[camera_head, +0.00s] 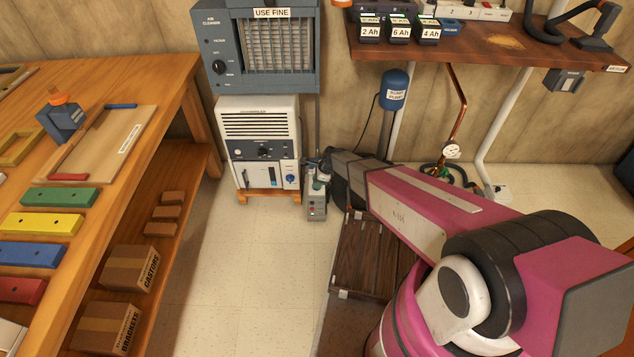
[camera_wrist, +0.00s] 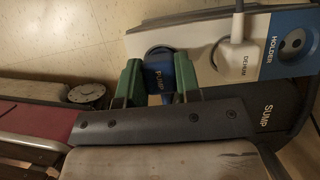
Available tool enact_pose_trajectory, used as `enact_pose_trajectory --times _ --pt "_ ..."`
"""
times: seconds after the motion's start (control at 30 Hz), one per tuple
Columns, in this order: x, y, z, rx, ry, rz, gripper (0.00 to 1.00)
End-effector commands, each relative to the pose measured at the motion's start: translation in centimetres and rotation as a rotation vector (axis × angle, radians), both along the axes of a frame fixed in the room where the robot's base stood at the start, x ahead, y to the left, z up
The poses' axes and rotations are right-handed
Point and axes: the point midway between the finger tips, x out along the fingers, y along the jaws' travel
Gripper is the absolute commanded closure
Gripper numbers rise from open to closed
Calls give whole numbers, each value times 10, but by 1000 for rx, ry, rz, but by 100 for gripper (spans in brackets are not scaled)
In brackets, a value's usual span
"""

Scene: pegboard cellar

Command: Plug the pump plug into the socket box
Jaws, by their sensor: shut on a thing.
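A white plug (camera_wrist: 238,40) labelled DEHUM sits on the same panel, beside a blue HOLDER area (camera_wrist: 291,44) with a round socket. In the head view my gripper (camera_head: 320,178) is over a small grey socket box (camera_head: 316,206) on the floor; the pump plug is too small to make out there.
A white dehumidifier (camera_head: 260,135) under an air cleaner (camera_head: 266,62) stands left of the box. A dark wooden crate (camera_head: 362,260) lies in front. A workbench (camera_head: 150,80) is at left, with clear floor (camera_head: 250,260) between. A dark strip labelled SUMP (camera_wrist: 265,112) is in the wrist view.

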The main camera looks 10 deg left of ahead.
Motion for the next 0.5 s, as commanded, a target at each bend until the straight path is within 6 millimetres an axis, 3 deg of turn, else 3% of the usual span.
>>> enact_pose_trajectory --times 0.5 --pt "0 0 -7 0 0 0 97"
